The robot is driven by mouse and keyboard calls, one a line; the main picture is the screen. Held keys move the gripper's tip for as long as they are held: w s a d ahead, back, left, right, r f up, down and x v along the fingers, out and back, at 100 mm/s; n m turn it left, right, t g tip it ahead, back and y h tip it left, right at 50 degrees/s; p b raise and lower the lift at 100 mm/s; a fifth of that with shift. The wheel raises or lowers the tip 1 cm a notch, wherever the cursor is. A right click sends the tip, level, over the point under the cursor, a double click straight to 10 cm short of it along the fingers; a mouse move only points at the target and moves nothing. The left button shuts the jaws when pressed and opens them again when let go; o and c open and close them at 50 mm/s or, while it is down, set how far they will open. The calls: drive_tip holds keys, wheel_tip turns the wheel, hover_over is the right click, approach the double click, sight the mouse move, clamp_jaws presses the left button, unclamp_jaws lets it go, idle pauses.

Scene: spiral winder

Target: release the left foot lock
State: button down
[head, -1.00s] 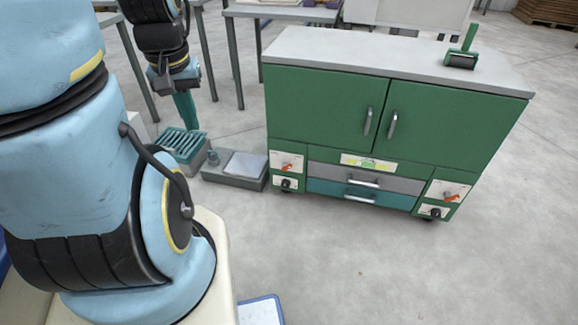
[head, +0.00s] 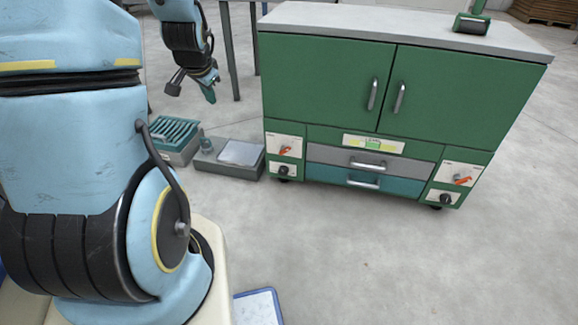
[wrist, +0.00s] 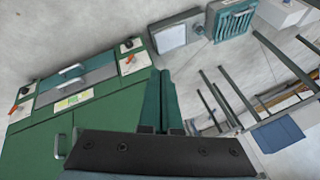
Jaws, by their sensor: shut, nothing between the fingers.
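The green cabinet (head: 325,85) stands ahead of me. At its lower left corner is the left foot lock's white plate (head: 294,141) with an orange-red lever (head: 286,150); a black knob (head: 283,170) sits on the plate below. In the wrist view the cabinet is upside down, and the left lock's plate (wrist: 134,63) is left of my fingertips. My gripper (head: 210,95) has teal fingers, shut and empty. It hangs in the air left of the cabinet, above the lock's height in the picture and apart from it. Its fingers also show in the wrist view (wrist: 160,98).
A matching right lock lever (head: 462,180) is at the cabinet's lower right. Two drawers (head: 365,170) lie between the locks. A grey box with a pale plate (head: 240,152) and a green slatted tray (head: 175,131) stand on the floor to the left. The floor in front is clear.

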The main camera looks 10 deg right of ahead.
drive_tip(key=w+d+f+m+t+h+b, duration=0.1)
drive_tip(key=w+d+f+m+b, duration=0.2)
drive_tip(key=w+f+b, duration=0.35)
drive_tip(key=w+d+f+m+t+b, duration=0.2)
drive_tip(key=w+f+m+b, duration=0.15)
drive_tip(key=f, duration=0.55)
drive_tip(key=m+t+h+b, duration=0.2)
drive_tip(key=m+h+b, duration=0.7)
drive_tip(key=m+b, duration=1.15)
approach(285, 151)
drive_tip(key=s+d+f+n+b, duration=0.1)
drive_tip(key=s+d+f+n, duration=0.1)
drive_tip(key=s+d+f, duration=0.15)
drive_tip(key=shift+s+d+r, duration=0.15)
drive_tip(key=shift+d+r, duration=0.05)
drive_tip(key=shift+d, duration=0.1)
drive_tip(key=f+b+x, duration=0.1)
drive_tip(key=b+x, duration=0.4)
drive_tip(key=x, duration=0.5)
drive_tip(key=shift+w+a+r+b, duration=0.25)
drive_tip(key=shift+a+r, duration=0.2)
drive_tip(key=shift+r, duration=0.15)
drive_tip(key=shift+w+a+r+b, duration=0.2)
drive_tip(key=shift+a+r, duration=0.3)
drive_tip(key=shift+r, duration=0.15)
drive_tip(key=shift+w+a+r+b, duration=0.25)
drive_tip(key=shift+a+r, duration=0.2)
drive_tip(key=shift+r, duration=0.15)
